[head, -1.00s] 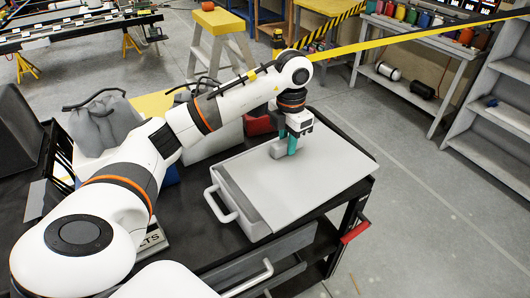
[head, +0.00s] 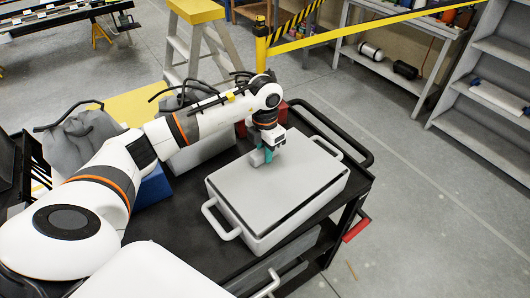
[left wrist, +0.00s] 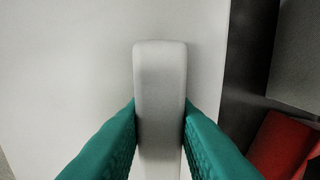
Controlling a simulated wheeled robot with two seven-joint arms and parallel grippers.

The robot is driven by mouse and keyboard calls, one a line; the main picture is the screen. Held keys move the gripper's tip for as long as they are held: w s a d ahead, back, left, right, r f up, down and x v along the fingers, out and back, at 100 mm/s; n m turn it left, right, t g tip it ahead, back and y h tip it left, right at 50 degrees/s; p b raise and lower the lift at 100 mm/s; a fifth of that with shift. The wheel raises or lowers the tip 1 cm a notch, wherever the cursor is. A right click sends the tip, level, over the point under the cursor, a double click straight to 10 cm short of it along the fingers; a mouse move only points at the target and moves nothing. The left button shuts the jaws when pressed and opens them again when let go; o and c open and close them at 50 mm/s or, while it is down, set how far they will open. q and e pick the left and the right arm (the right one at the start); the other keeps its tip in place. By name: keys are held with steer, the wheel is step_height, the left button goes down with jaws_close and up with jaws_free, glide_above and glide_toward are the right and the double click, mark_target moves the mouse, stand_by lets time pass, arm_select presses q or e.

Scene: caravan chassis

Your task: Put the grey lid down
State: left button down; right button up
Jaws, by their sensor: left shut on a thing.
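The grey lid (head: 278,180) is a flat light-grey panel over a pale box (head: 268,243) with loop handles. A dark strip shows between lid and box along the near right side; I cannot tell whether the lid touches the rim. My left gripper (head: 262,157) is at the lid's far left part, with its teal fingers pointing down. In the left wrist view the fingers (left wrist: 160,125) are shut on the lid's upright grey grip (left wrist: 161,75), one on each side. The lid's flat top (left wrist: 70,70) lies behind it. My right gripper does not show.
The box stands on a black cart top (head: 190,215) with a raised rail. A red bin (head: 283,108) and a blue bin (head: 154,187) stand beyond and left of it. A yellow stepladder (head: 197,40) and a yellow barrier post (head: 261,45) stand behind the cart.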

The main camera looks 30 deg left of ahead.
arm_select(q)
steer(key=shift+d+f, duration=0.1)
steer(key=shift+f, duration=0.8)
steer(key=c, duration=1.2)
jaws_free()
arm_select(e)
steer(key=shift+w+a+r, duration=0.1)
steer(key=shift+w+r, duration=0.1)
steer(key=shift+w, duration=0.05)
